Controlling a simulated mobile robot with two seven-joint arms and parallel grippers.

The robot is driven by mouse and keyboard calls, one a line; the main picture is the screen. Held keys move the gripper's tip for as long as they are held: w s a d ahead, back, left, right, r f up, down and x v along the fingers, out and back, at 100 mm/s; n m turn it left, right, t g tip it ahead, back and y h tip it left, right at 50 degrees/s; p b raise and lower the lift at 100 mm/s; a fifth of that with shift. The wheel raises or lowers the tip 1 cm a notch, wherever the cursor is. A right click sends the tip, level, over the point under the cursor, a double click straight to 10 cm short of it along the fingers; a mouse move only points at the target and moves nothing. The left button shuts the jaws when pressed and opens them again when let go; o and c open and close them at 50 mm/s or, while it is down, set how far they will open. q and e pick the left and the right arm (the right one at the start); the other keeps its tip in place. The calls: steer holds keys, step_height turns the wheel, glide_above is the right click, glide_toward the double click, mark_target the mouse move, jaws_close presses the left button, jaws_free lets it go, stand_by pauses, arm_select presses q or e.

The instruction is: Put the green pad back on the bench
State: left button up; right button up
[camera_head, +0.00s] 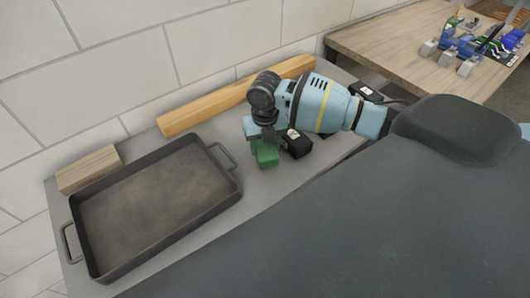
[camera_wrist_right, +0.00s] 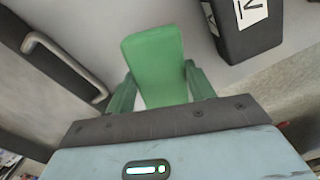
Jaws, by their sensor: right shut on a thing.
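The green pad (camera_head: 266,155) is held in my right gripper (camera_head: 259,140), low over the grey bench (camera_head: 256,190), between the dark tray and a black box. I cannot tell whether the pad touches the bench. In the right wrist view the green pad (camera_wrist_right: 153,58) sits between the two green-looking fingers of my right gripper (camera_wrist_right: 160,88), which is shut on it. The pad sticks out beyond the fingertips. My left gripper is not in view.
A dark metal tray (camera_head: 236,192) with handles fills the left of the bench. A wooden block (camera_head: 88,168) and a long wooden beam (camera_head: 235,94) lie along the wall. A black box (camera_head: 297,145) stands close right of the pad. A wooden table (camera_head: 385,38) is at the upper right.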

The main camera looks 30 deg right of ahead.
mark_target(265, 153)
steer(key=shift+f, duration=1.8)
steer(key=shift+f, duration=0.2)
steer(key=o, duration=1)
steer(key=shift+r, duration=0.1)
step_height(265, 153, up, 12)
steer(key=shift+r, duration=0.1)
